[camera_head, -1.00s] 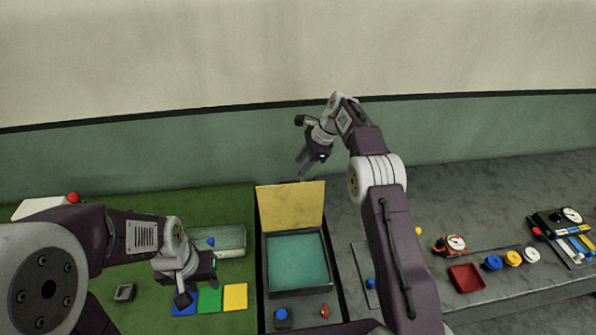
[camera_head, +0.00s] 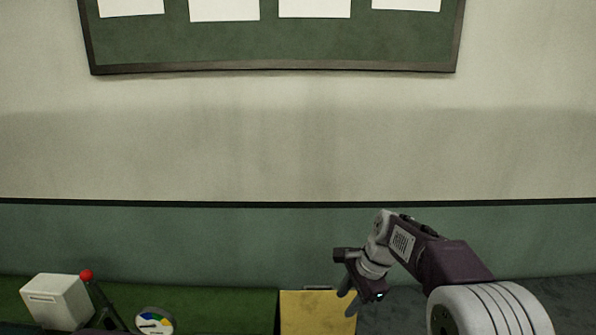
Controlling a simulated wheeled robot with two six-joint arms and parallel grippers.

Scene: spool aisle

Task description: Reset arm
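My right gripper (camera_head: 348,297) is in the lower right of the head view. Its arm comes in from the bottom right corner. Two fingers show apart, pointing down and left, with nothing seen between them. They are in front of the right edge of an upright yellow panel (camera_head: 312,314); whether they touch it I cannot tell.
A white box (camera_head: 57,302), a red ball (camera_head: 87,274) on a dark stick and a round dial with coloured segments (camera_head: 155,322) are at the lower left. A green board (camera_head: 270,65) with white sheets hangs on the wall. Most of the bench is below the picture.

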